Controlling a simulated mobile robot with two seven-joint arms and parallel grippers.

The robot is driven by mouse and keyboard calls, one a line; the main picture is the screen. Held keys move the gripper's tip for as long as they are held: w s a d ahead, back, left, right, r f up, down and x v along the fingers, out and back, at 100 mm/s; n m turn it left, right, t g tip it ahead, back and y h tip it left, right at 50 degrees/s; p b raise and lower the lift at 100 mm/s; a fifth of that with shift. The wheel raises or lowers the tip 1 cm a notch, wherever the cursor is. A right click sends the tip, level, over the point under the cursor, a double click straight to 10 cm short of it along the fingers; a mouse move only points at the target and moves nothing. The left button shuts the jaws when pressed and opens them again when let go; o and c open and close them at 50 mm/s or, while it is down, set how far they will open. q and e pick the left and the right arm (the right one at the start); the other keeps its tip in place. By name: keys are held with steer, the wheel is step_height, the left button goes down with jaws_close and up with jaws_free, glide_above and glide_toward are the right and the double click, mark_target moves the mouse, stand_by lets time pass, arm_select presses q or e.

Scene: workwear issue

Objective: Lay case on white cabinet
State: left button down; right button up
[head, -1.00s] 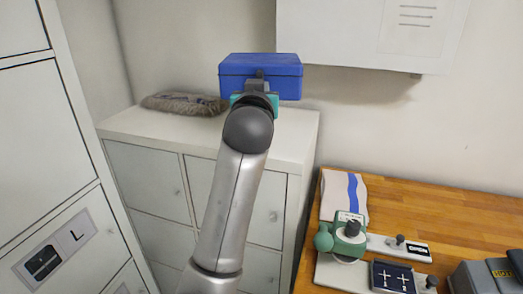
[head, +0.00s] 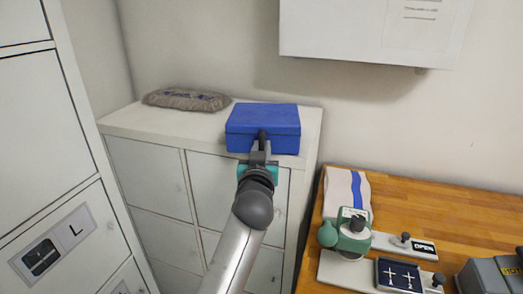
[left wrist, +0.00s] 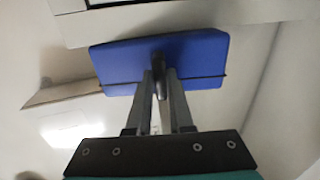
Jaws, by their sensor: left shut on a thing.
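The blue case (head: 262,118) is at the right part of the white cabinet's top (head: 150,122), lid up and level, its front face near the top's front edge. I cannot tell whether its underside touches the top. My left gripper (head: 261,146) is shut on the dark handle at the case's front. In the left wrist view the blue case (left wrist: 190,58) spans the space beyond the fingers, and the gripper (left wrist: 160,78) closes around the handle. My right gripper is not in view.
A grey-brown wrapped bundle (head: 187,99) lies at the back left of the cabinet top. A white wall box (head: 350,30) hangs above. A wooden counter (head: 440,205) at right holds a green tool (head: 350,235) and several other items. Tall white lockers (head: 50,130) stand at left.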

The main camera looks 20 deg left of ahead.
arm_select(q)
steer(key=c, duration=0.8)
jaws_free()
steer(key=shift+r, duration=0.1)
